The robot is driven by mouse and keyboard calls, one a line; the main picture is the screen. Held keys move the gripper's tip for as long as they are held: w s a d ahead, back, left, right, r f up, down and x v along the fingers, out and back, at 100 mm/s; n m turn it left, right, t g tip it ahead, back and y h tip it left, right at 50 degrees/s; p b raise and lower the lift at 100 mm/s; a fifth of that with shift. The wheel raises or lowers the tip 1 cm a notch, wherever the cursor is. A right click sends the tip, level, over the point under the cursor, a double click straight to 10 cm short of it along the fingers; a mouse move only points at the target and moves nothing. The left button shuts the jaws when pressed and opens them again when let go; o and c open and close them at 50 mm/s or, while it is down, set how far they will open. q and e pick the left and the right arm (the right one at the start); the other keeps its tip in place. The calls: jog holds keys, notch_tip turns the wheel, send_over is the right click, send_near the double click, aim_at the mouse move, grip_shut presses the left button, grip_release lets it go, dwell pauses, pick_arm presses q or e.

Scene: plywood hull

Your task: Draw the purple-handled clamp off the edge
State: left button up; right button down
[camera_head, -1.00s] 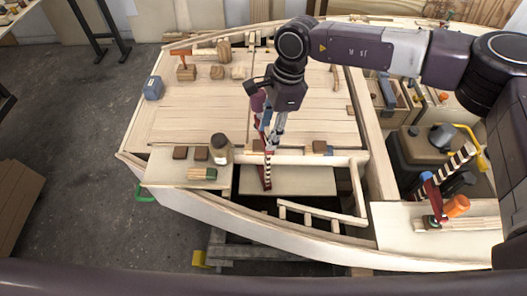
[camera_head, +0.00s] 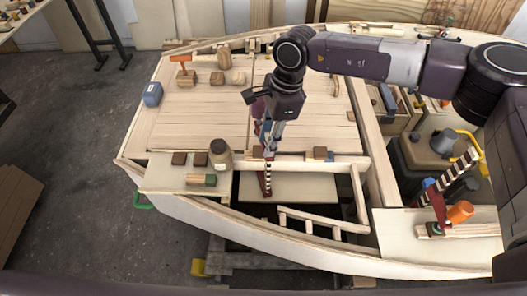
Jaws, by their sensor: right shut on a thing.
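The purple-handled clamp (camera_head: 267,177) hangs upright at the front edge of the deck (camera_head: 200,112). Its striped bar and dark red jaw show in front of the pale edge rail (camera_head: 290,165). My right gripper (camera_head: 266,135) reaches down from above and is shut on the clamp's upper part. I cannot tell whether the jaws still touch the rail. My left gripper is not in view.
A jar (camera_head: 220,156) and dark blocks stand left of the clamp. An orange-handled clamp (camera_head: 460,211) sits on the right panel. An open gap and a small wooden frame (camera_head: 320,220) lie in front. The deck behind is mostly clear.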

jog(key=shift+s, duration=0.1)
jog(key=shift+s, duration=1.15)
jog(key=shift+s+r+b, duration=0.1)
jog(key=shift+s+b, duration=0.3)
jog(key=shift+s, duration=0.55)
jog(key=shift+b, duration=0.4)
jog(key=shift+r, duration=0.15)
